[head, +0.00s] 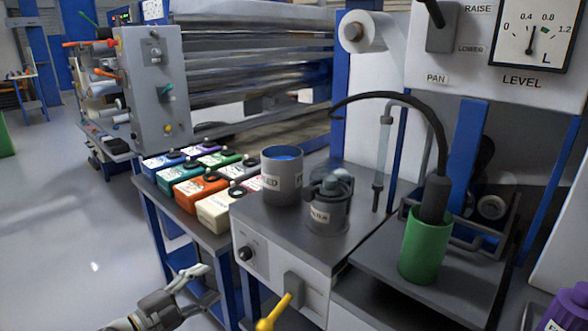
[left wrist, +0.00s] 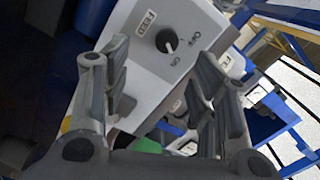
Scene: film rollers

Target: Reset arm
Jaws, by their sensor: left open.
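My left gripper (head: 196,287) is low in the head view, to the left of the grey cabinet (head: 276,268) and apart from it. Its fingers are spread with nothing between them. In the left wrist view the open fingers (left wrist: 158,95) frame the cabinet's white front panel, where a black knob (left wrist: 167,41) sits by the labels FEED, OFF and ON. The same knob shows in the head view (head: 245,253). My right gripper is in neither view.
On the cabinet stand a grey container (head: 282,178) with blue inside and a filter canister (head: 328,205). A green cylinder (head: 424,247) stands on a plate to the right. Several coloured jugs (head: 199,189) fill a side bench. A yellow-handled lever (head: 273,312) sticks out in front. Open floor lies left.

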